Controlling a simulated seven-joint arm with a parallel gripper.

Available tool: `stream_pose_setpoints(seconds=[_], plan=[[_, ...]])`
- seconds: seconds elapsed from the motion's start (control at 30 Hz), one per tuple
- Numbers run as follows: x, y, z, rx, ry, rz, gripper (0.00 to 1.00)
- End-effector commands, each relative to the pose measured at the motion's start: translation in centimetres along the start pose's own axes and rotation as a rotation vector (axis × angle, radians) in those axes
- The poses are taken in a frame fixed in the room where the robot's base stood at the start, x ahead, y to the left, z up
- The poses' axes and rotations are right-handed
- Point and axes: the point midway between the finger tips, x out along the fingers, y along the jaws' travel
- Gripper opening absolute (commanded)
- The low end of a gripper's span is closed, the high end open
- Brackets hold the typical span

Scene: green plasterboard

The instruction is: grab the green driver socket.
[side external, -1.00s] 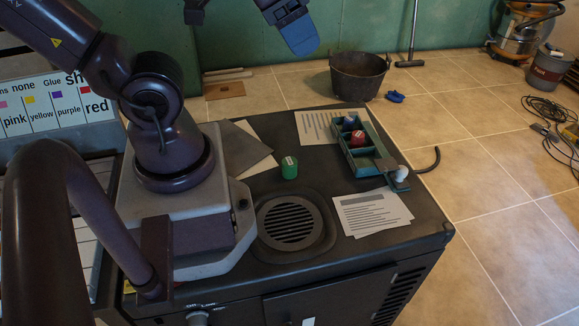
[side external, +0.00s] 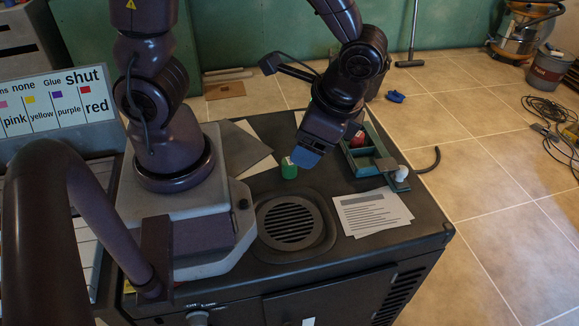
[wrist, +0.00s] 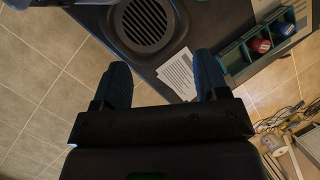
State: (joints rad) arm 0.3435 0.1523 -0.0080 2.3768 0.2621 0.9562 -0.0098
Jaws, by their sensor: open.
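The green driver socket (side external: 289,168) stands upright on the dark cart top, behind the round grille, in the side view. I cannot make it out in the wrist view. My gripper (side external: 306,158) is open and empty, with blue fingertips. In the side view it hangs just right of the socket and appears higher, with no visible contact. In the wrist view, the two fingers of my gripper (wrist: 162,78) are spread wide with nothing between them.
A teal tray (side external: 384,150) with a red socket (side external: 357,139) lies right of my gripper; the wrist view also shows a blue socket (wrist: 284,28) in it. Papers (side external: 372,214) lie in front of the tray. The round grille (side external: 290,223) is clear.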

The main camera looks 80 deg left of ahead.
Motion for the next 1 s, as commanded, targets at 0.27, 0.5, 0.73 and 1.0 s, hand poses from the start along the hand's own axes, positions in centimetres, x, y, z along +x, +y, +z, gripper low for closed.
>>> stream_pose_setpoints(seconds=[0.27,0.5,0.73,1.0], plan=[[7.8,1.2,-1.3,0.357,-0.381,-0.200,0.67],[13.4,0.8,-1.9,0.650,-0.631,-0.396,0.67],[14.5,-0.9,-4.0,0.789,-0.682,-0.549,0.67],[16.8,-3.9,-2.6,0.792,-0.692,-0.564,0.67]])
